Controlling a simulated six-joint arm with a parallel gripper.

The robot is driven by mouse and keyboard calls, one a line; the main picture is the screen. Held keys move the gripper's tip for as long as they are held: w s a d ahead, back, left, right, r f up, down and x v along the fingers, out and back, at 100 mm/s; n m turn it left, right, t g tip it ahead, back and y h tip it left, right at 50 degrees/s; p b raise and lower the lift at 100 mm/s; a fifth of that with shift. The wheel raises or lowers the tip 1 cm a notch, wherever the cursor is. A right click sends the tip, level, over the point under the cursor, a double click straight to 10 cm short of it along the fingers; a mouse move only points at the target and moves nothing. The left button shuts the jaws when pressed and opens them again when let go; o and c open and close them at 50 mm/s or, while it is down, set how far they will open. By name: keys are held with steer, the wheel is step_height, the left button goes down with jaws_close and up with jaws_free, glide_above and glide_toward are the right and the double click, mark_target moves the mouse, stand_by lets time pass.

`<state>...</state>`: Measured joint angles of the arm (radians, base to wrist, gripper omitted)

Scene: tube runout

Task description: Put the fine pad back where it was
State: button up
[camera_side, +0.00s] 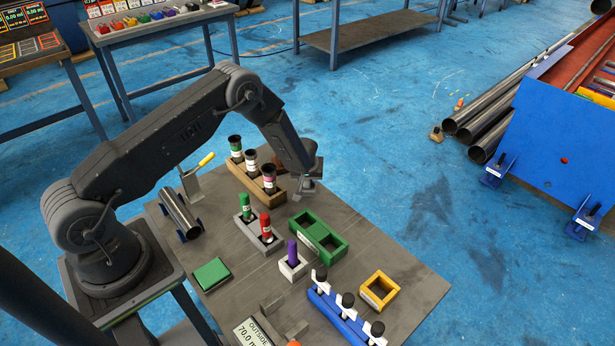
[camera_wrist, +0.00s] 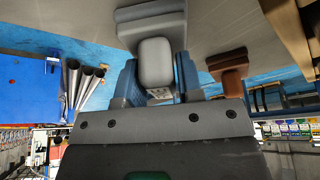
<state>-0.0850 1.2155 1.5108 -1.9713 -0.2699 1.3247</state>
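A grey pad (camera_wrist: 150,22) with a light rounded knob shows in the wrist view, between the blue fingers of my gripper (camera_wrist: 156,80). The fingers sit close against both sides of the knob and look shut on it. In the side view my gripper (camera_side: 308,188) is low near the table's far edge, right of the wooden rack; the pad is mostly hidden there. I cannot tell whether its base touches the table. A similar brown pad (camera_wrist: 228,62) stands apart to the right in the wrist view. No label shows which is fine.
The wooden rack (camera_side: 282,187) holds several dark-capped bottles. A green two-bay tray (camera_side: 318,238), a grey holder with green and red tubes (camera_side: 262,242), a purple tube (camera_side: 292,253), a yellow frame (camera_side: 379,290), a blue rack (camera_side: 337,315) and a green block (camera_side: 211,273) stand nearer.

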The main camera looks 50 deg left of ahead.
steer(key=o, duration=0.3)
